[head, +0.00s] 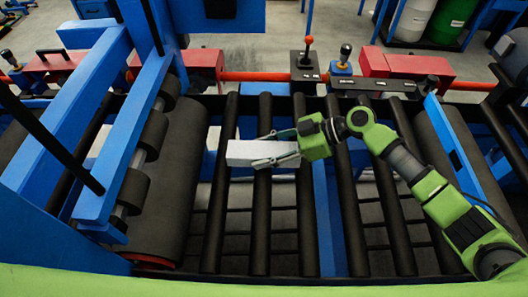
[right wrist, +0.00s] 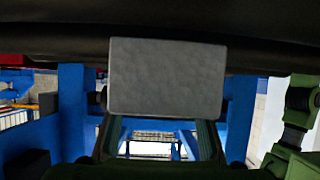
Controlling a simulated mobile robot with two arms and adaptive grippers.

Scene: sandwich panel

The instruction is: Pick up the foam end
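The foam end (head: 240,152) is a pale, box-shaped block. My left gripper is not in view.
Several black rollers (head: 305,215) run front to back, with gaps between them. A large dark roller (head: 180,190) and a blue frame (head: 125,150) stand at the left. A red-handled lever (head: 308,50) and red boxes (head: 415,66) line the far edge.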

